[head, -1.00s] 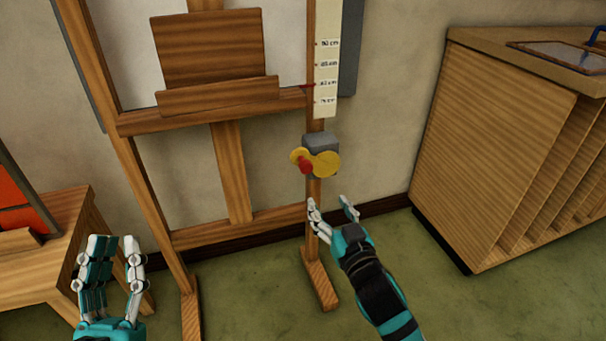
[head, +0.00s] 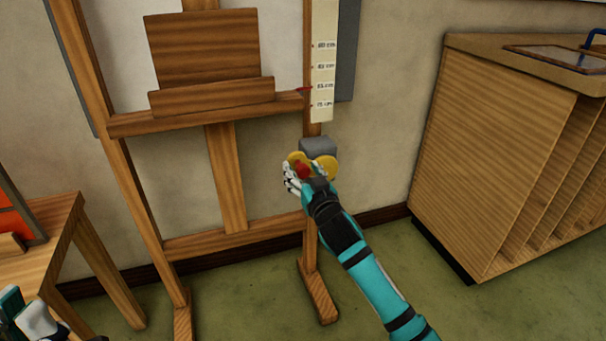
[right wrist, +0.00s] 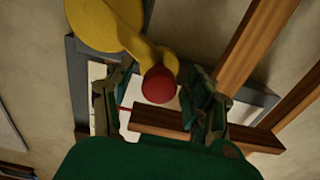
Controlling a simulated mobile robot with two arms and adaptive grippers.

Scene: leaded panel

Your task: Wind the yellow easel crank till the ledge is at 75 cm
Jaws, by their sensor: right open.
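The yellow crank (head: 326,166) sits on a grey box (head: 318,147) on the right post of the wooden easel. Its red knob (head: 303,170) points toward me and also shows in the right wrist view (right wrist: 159,84). My right gripper (head: 295,178) is at the knob, partly covering it. In the right wrist view its fingers (right wrist: 160,98) are open, one on each side of the knob. The ledge (head: 200,114) is level, with a red pointer (head: 303,90) near the second-lowest mark of the scale (head: 323,75). My left gripper (head: 30,318) is partly cut off at the lower left.
A wooden cabinet (head: 490,150) with slots stands at the right. A wooden table (head: 50,245) stands at the left. A wooden board (head: 205,50) rests on the ledge. Green floor between easel and cabinet is clear.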

